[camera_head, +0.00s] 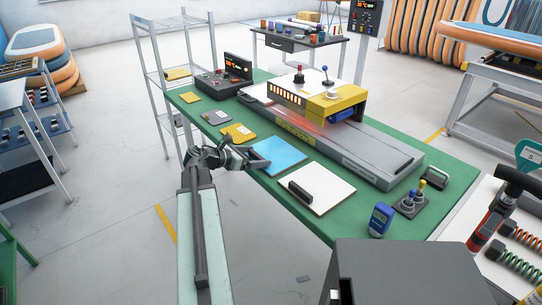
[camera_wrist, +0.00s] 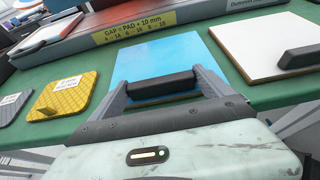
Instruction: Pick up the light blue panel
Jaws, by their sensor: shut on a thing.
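The light blue panel (camera_head: 282,155) lies flat on the green table, between a yellow patterned panel and a white panel. In the wrist view the panel (camera_wrist: 160,55) fills the top middle, with a dark handle bar (camera_wrist: 163,85) along its near edge. My gripper (camera_head: 259,162) is at the panel's near left edge. In the wrist view my gripper (camera_wrist: 162,86) has one finger at each end of the handle bar and is shut on it. The panel looks to be resting on the table; I cannot tell any gap under it.
The white panel (camera_head: 328,187) with a dark handle lies to the right. The yellow patterned panel (camera_head: 237,132) and a grey panel (camera_head: 215,117) lie to the left. Behind is a long grey machine (camera_head: 367,150) with a yellow head. A blue device (camera_head: 380,219) stands near the front edge.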

